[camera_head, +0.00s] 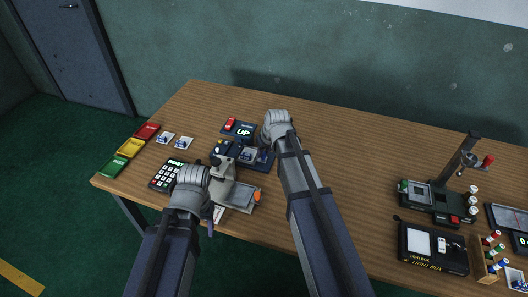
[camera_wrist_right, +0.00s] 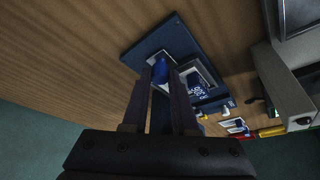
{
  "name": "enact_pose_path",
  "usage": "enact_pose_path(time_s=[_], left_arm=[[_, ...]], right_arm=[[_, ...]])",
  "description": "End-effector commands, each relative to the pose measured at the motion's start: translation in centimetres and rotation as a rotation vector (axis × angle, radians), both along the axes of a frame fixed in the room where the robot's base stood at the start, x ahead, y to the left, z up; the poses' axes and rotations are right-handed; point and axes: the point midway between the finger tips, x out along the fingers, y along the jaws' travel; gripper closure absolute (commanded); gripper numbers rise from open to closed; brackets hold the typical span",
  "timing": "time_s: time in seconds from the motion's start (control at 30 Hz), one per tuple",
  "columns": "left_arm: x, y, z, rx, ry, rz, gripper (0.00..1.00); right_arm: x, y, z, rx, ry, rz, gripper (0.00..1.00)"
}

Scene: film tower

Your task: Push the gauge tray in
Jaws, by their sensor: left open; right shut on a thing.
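A dark blue tray (camera_wrist_right: 145,47), which I take to be the gauge tray, lies on the wooden table in the right wrist view. It carries pale metal pieces and a blue part with a white printed pattern (camera_wrist_right: 195,86). My right gripper (camera_wrist_right: 168,80) is shut on a small blue piece (camera_wrist_right: 159,70) at the tray. In the head view the tray (camera_head: 268,163) sits mid-table, partly behind my right arm, and the right fingertips are hidden. My left gripper (camera_head: 192,178) is open beside a grey device (camera_head: 240,196) with an orange knob; its fingertips are mostly hidden.
A keypad (camera_head: 166,174) and red, yellow and green trays (camera_head: 130,147) are at left. A light box (camera_head: 432,248) and a press-like stand (camera_head: 440,200) are at right. Table between is clear.

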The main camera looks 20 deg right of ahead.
Motion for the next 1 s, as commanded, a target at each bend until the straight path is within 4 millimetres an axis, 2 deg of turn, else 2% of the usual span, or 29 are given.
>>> enact_pose_path(time_s=[0.8, 1.0], left_arm=[[0.0, 0.0, 0.0, 0.0, 0.0, 0.0, 0.43], [0.0, 0.0, 0.0, 0.0, 0.0, 0.0, 0.43]], right_arm=[[0.0, 0.1, 0.0, 0.0, 0.001, 0.0, 1.0], [1.6, 2.0, 0.0, -0.001, 0.001, 0.004, 1.0]])
